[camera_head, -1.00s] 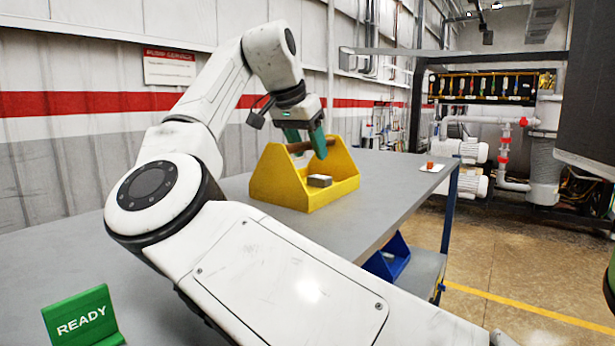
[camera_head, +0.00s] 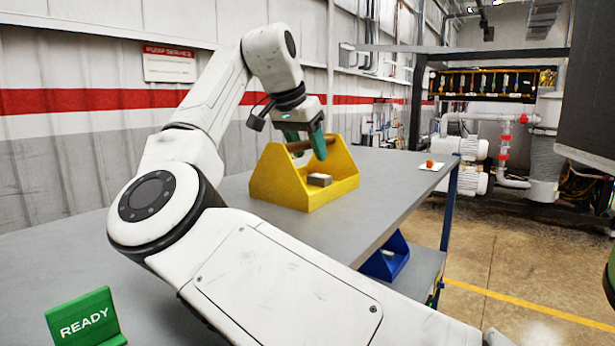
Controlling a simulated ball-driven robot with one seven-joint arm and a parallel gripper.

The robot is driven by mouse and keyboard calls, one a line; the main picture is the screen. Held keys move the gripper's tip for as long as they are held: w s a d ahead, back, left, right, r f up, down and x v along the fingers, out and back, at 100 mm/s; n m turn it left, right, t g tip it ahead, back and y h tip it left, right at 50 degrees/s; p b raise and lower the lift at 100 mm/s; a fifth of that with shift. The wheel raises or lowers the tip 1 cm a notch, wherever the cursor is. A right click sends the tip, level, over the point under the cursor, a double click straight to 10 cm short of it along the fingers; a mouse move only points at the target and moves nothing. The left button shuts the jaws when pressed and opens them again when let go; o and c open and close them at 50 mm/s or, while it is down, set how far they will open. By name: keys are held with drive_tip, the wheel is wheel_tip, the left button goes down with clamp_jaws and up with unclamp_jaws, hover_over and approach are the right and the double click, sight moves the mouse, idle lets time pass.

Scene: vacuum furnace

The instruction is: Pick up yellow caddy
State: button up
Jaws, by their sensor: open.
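The yellow caddy (camera_head: 283,186) stands upright on the grey table, with a brown bar handle (camera_head: 300,145) across its top and a grey block (camera_head: 319,180) inside. My gripper (camera_head: 305,150) is directly above the caddy with its green fingers pointing down. The fingers are open and appear to be around the handle at its height. Whether they touch the handle cannot be told. Part of the handle is hidden by the fingers.
The grey table (camera_head: 385,170) has free room around the caddy. A green READY sign (camera_head: 84,318) stands at the near left. A small orange item (camera_head: 430,164) lies on a white card at the far right. A blue caddy (camera_head: 387,261) sits on the lower shelf.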

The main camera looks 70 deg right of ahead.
clamp_jaws()
idle(0.3)
drive_tip(key=shift+r, duration=0.1)
idle(1.0)
